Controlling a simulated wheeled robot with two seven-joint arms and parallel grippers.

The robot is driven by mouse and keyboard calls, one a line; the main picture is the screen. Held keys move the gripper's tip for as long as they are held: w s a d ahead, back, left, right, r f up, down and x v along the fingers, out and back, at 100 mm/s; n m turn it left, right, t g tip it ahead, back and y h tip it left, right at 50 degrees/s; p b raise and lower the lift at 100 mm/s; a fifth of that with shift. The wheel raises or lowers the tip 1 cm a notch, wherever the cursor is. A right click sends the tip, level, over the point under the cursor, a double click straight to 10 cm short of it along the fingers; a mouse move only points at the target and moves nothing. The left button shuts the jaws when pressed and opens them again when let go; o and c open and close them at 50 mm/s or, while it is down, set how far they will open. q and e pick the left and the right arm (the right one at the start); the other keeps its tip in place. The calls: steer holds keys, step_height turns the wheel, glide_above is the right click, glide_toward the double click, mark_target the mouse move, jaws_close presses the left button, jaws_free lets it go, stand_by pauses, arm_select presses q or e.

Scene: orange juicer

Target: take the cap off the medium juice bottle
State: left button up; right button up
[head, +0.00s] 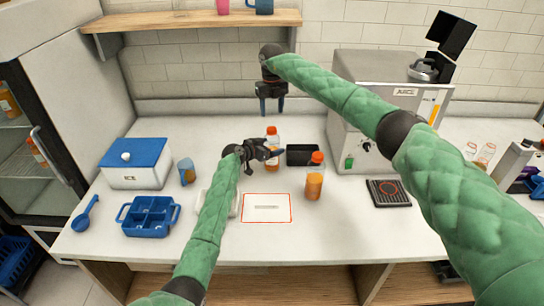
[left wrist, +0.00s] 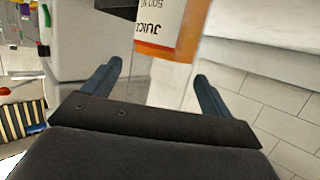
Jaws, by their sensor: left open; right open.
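A clear juice bottle with an orange cap (head: 271,130) and an orange label stands upright toward the back of the counter. My left gripper (head: 277,153) is open, with its fingers at the sides of this bottle, below the cap. In the left wrist view the bottle's label (left wrist: 157,22), reading JUICE and seemingly 500 ML, appears upside down between the fingers (left wrist: 155,92). The cap is not visible there. My right gripper (head: 271,104) is open and empty, pointing down above and behind the bottle. Another orange-capped bottle (head: 314,184), filled with orange juice, stands nearer right.
A red-edged mat (head: 266,219) lies in front.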

arm_select(q)
steer(key=shift+w+d+f, duration=0.15)
steer(key=shift+w+d, duration=0.15)
steer(key=shift+d, duration=0.1)
